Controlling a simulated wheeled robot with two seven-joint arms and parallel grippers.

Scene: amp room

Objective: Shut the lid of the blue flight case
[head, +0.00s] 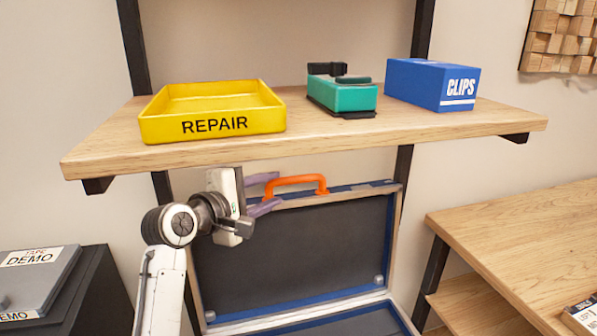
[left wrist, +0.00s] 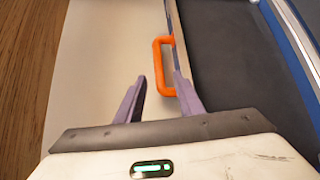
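The blue flight case stands below the shelf with its lid (head: 290,250) up, dark lining facing me. An orange handle (head: 297,182) is on the lid's top edge. The case's base (head: 345,322) shows only in part at the bottom of the head view. My left gripper (head: 279,188) is open at the lid's top edge, left of the handle. In the left wrist view the handle (left wrist: 158,66) lies ahead of the fingertips (left wrist: 159,78), and one finger overlaps the lid's edge. I cannot tell whether it touches. My right gripper is not in view.
A wooden shelf (head: 330,132) hangs just above the gripper and lid. It holds a yellow REPAIR tray (head: 210,122), a green device (head: 342,95) and a blue CLIPS box (head: 425,84). A wooden table (head: 520,235) stands at right, a grey DEMO case (head: 38,283) at left.

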